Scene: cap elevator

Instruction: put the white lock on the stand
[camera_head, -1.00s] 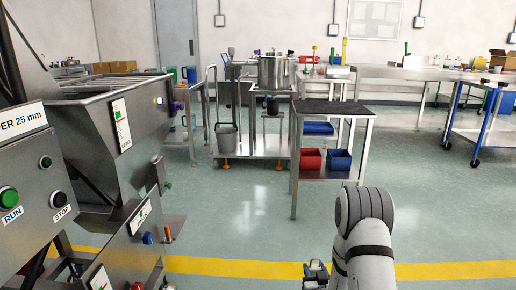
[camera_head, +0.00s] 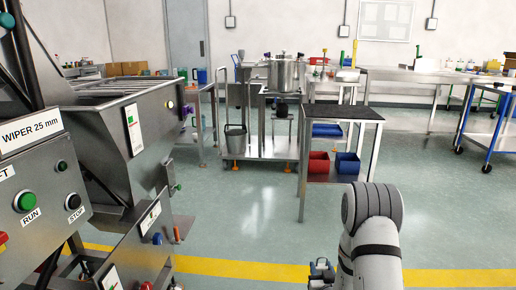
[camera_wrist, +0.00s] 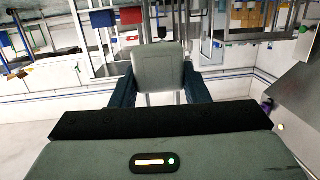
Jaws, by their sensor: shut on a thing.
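My gripper (camera_head: 321,268) shows low in the head view, in front of my pale grey arm. In the wrist view its two dark blue fingers (camera_wrist: 158,88) are closed on a pale grey-white block (camera_wrist: 158,66) with rounded corners, which looks like the white lock. The block is held clear of the floor. A metal stand (camera_head: 342,111) with a dark flat top is ahead, a little right of centre in the head view. Its top looks empty. My gripper is well short of it. I cannot tell for sure that this is the task's stand.
A steel machine with a button panel (camera_head: 48,190) stands close on the left. Red (camera_head: 319,163) and blue (camera_head: 347,163) bins sit on the stand's lower shelf. A steel trolley with a pot (camera_head: 286,74) is behind. Floor between me and the stand is clear.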

